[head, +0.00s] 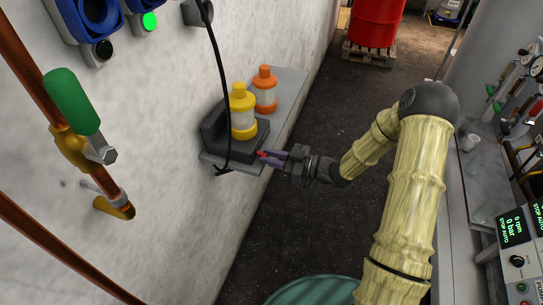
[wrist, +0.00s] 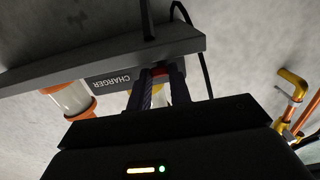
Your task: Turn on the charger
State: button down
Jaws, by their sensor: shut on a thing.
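The charger (head: 215,128) is a dark grey dock on a wall shelf, with a yellow-capped lamp-like unit (head: 242,112) standing on it. Its CHARGER label (wrist: 112,80) shows in the wrist view. My gripper (head: 270,157) is at the charger's front right corner, its dark fingers shut on a small red part (wrist: 160,72). This part looks like a switch on the charger's front, but the fingers cover most of it and I cannot tell its position. In the wrist view, my gripper (wrist: 159,82) reaches close to the label.
The shelf (head: 287,95) also bears an orange-capped unit (head: 264,90) behind the yellow one. A black cable (head: 219,75) hangs down past the shelf's left side. Pipes with a green-handled valve (head: 72,102) are on the wall at left. A red drum (head: 375,22) stands on a pallet far back.

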aim_at(260, 153)
jog(key=r+h+p, duration=0.2)
jog(key=p, duration=0.1)
jog(key=shift+g+p, duration=0.35)
jog(key=shift+g, duration=0.05)
jog(key=h+p, duration=0.1)
jog(key=p, duration=0.1)
jog(key=r+g+h+p, duration=0.1)
jog(key=h+p, duration=0.1)
jog(key=p, duration=0.1)
jog(key=h+p, duration=0.1)
jog(key=p, duration=0.2)
jog(key=r+g+h+p, duration=0.1)
jog(key=h+p, duration=0.1)
jog(key=p, duration=0.2)
jog(key=shift+w+a+r, duration=0.15)
jog(key=shift+a, duration=0.2)
jog(key=p, duration=0.2)
jog(key=h+p, duration=0.1)
jog(key=p, duration=0.1)
jog(key=shift+w+a+r+g+h, duration=0.1)
jog(key=shift+a+g+h, duration=0.1)
jog(key=shift+g+h, duration=0.15)
jog(key=shift+p, duration=0.65)
jog(key=shift+f, duration=0.2)
jog(key=c, duration=1.3)
grip_release()
jog(key=shift+h, duration=0.25)
